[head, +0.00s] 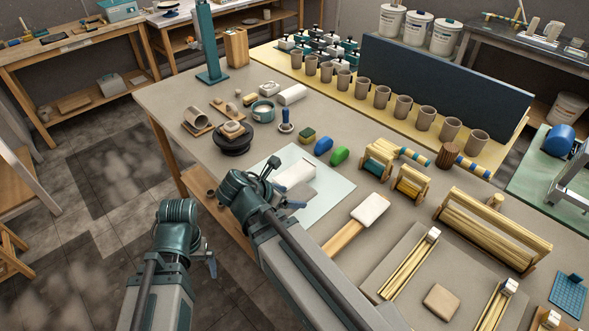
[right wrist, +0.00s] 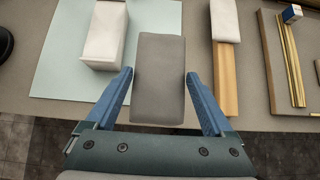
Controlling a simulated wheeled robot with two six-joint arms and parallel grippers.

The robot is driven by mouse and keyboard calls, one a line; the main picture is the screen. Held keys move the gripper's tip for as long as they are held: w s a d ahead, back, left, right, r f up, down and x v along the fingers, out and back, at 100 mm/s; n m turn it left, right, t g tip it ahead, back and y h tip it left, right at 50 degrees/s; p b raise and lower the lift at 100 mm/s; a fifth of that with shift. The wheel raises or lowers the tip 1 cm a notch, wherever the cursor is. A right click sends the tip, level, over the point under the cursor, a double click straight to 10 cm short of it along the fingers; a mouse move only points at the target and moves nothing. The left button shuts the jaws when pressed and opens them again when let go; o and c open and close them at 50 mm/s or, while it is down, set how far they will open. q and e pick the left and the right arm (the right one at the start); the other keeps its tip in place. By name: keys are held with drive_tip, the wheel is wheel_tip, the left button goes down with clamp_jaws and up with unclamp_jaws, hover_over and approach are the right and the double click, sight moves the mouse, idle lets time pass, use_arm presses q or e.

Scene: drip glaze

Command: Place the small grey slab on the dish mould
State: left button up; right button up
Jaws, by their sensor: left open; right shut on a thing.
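The small grey slab (right wrist: 160,78) sits between the two blue fingers of my right gripper (right wrist: 160,88), which is shut on it. In the head view the slab (head: 303,194) shows beyond my right gripper (head: 286,192), over the pale sheet beside a white block (head: 294,174). I cannot tell whether it is lifted. A dark round stand (head: 233,142), which looks like the dish mould, is farther back to the left, with pale pieces on top. My left gripper (head: 210,262) is open, low at the left, off the table; its fingers are partly hidden.
A pale sheet (head: 333,187) lies under the white block. A white-headed wooden paddle (head: 370,210) lies to the right. Green and blue pieces (head: 323,146) and several cups (head: 360,87) stand farther back. A brownish slab (head: 441,301) lies on the board at front right.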

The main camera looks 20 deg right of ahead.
drive_tip(key=w+d, duration=0.2)
drive_tip(key=w, duration=0.2)
drive_tip(key=w+d+f+b, duration=0.1)
drive_tip(key=w+d, duration=0.1)
drive_tip(key=w, duration=0.3)
drive_tip(key=w+d, duration=0.2)
drive_tip(key=w, duration=0.2)
drive_tip(key=shift+w+f, duration=0.15)
drive_tip(key=shift+f, duration=0.05)
drive_tip(key=shift+w+d, duration=0.2)
drive_tip(key=shift+w, duration=0.15)
drive_tip(key=f+b, duration=0.3)
drive_tip(key=b, duration=0.1)
drive_tip(key=shift+w+d+f, duration=0.1)
drive_tip(key=shift+w+f, duration=0.15)
drive_tip(key=shift+f, duration=0.1)
drive_tip(key=shift+f, duration=0.2)
drive_tip(key=o, duration=1.3)
drive_tip(key=shift+r, duration=0.1)
drive_tip(key=shift+c, duration=0.2)
